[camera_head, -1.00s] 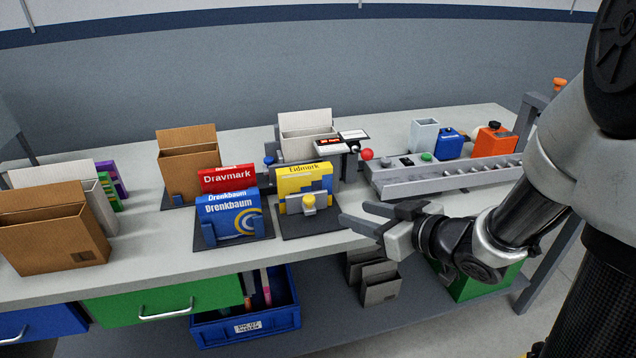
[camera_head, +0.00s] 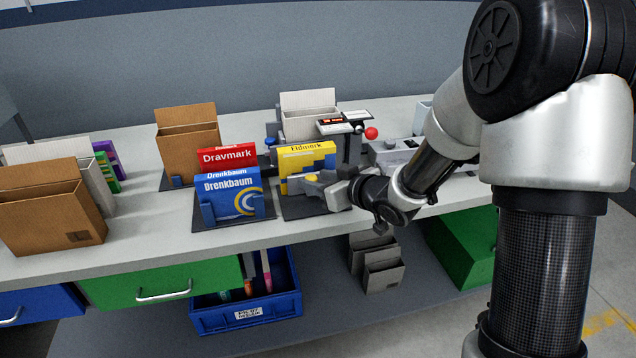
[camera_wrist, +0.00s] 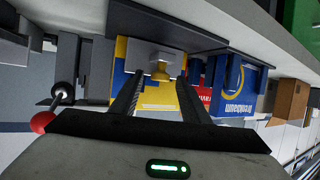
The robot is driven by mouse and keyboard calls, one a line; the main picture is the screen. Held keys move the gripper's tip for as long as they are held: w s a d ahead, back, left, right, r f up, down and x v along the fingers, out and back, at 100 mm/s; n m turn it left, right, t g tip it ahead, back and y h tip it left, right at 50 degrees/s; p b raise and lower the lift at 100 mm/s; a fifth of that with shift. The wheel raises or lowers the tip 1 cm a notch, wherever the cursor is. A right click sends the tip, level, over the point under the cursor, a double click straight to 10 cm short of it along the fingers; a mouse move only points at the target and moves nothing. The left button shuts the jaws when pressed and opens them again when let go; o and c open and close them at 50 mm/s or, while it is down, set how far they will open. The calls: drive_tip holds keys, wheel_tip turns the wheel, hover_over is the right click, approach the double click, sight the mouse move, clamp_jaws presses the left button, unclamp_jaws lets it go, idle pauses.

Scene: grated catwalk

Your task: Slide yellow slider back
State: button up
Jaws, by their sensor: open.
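The yellow slider knob (camera_head: 312,179) sits low at the front of the yellow Eidmark box (camera_head: 302,155), on a dark base plate (camera_head: 305,207). In the wrist view the yellow knob (camera_wrist: 160,72) lies between my two fingers, ahead of a pale block (camera_wrist: 153,55). My gripper (camera_head: 318,184) is open at the knob, with a finger partly covering it in the head view. In the wrist view the fingers (camera_wrist: 160,88) stand apart on either side of the knob. I cannot tell whether they touch it.
Blue Drenkbaum (camera_head: 228,197) and red Dravmark (camera_head: 226,158) boxes stand close to the left. A device with a red ball knob (camera_head: 371,133) is behind my gripper. Brown cartons (camera_head: 188,145) stand further left. A blue bin (camera_head: 246,316) sits below the bench edge.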

drive_tip(key=shift+a, duration=0.1)
drive_tip(key=c, duration=1)
drive_tip(key=shift+s+d, duration=0.2)
drive_tip(key=shift+s, duration=0.25)
drive_tip(key=shift+s+f, duration=0.15)
drive_tip(key=shift+s, duration=0.25)
drive_tip(key=o, duration=1)
drive_tip(key=shift+d, duration=0.1)
